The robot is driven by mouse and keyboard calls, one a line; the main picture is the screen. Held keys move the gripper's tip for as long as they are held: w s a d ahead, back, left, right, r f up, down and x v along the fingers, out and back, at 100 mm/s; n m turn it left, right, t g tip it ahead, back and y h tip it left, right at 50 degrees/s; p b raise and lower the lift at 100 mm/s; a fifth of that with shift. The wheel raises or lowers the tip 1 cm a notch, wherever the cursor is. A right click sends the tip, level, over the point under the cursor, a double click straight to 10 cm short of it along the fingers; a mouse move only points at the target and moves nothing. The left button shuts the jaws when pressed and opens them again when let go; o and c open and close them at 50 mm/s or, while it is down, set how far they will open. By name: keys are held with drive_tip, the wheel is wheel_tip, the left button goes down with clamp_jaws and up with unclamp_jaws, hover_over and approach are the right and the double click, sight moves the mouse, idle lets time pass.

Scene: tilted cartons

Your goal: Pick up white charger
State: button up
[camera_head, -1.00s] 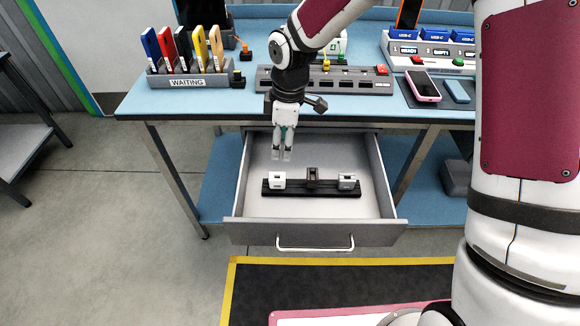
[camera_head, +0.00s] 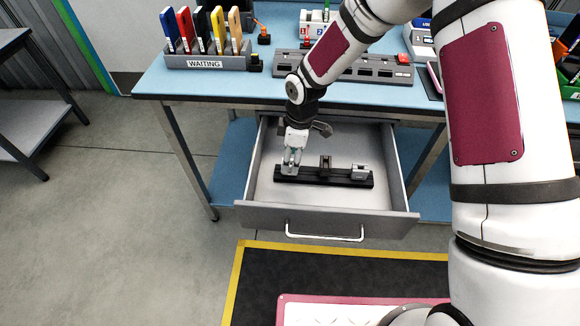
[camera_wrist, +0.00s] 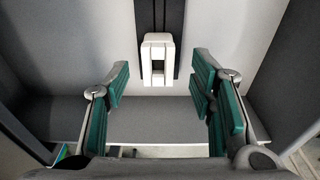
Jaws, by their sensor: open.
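A black rack (camera_head: 318,178) lies in the open drawer and holds chargers. The left white charger is mostly hidden behind my gripper (camera_head: 290,167) in the head view. In the wrist view a white charger (camera_wrist: 158,52) with a square slot shows just ahead of my open gripper (camera_wrist: 160,85), centred between its green-padded fingers. The fingers stand apart on either side and nothing is held. A second white charger (camera_head: 360,171) sits at the rack's right end. A dark charger (camera_head: 325,162) stands in the rack's middle.
The grey drawer (camera_head: 325,217) has raised walls around the rack, with bare floor beside it. The blue tabletop (camera_head: 200,85) overhangs behind. On it are the WAITING holder (camera_head: 205,63) with several coloured phones and a grey strip (camera_head: 345,68).

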sight(290, 169)
drive_tip(key=shift+w+a+f, duration=0.1)
drive_tip(key=shift+a+f, duration=0.05)
drive_tip(key=shift+f, duration=0.8)
drive_tip(key=shift+a+f, duration=0.1)
drive_tip(key=shift+f, duration=0.8)
clamp_jaws()
drive_tip(key=shift+r, duration=0.15)
